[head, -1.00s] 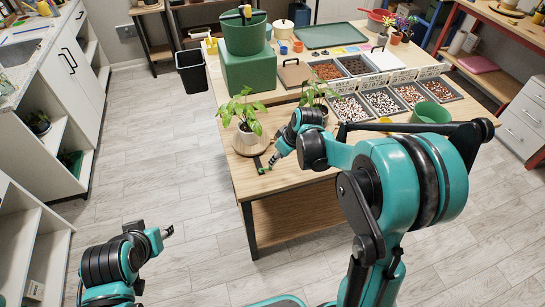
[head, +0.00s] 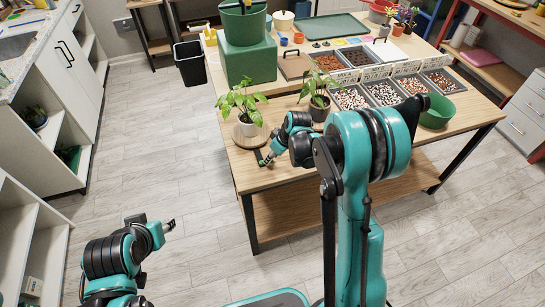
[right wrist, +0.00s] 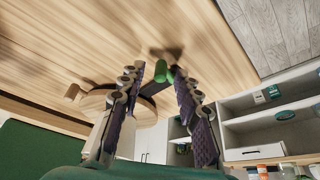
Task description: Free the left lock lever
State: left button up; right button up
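A lever with a dark arm (head: 257,154) and a green knob lies at the front edge of a round wooden turntable on the table. In the right wrist view the green knob (right wrist: 162,72) shows between the fingertips. My right gripper (head: 267,161) is close over the lever in the head view; its fingers (right wrist: 160,80) are spread in the right wrist view, and contact with the knob cannot be told. My left gripper (head: 171,225) hangs over the floor, away from the table, too small to read.
A second plant in a dark pot (head: 319,110) stands right of the turntable, close behind my right arm. A green box (head: 250,62) and trays of pebbles (head: 350,98) stand farther back. A green bowl (head: 437,111) is at the right.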

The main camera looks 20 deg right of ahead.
grip_shut()
jog(key=shift+w+d+n+g+y, duration=0.1)
jog(key=shift+w+n+g+y, duration=0.15)
jog(key=shift+n, duration=0.45)
jog(key=shift+w+n+g+y, duration=0.15)
jog(key=shift+w+n, duration=0.05)
jog(key=shift+n, duration=0.5)
grip_release()
jog(key=v, duration=1.2)
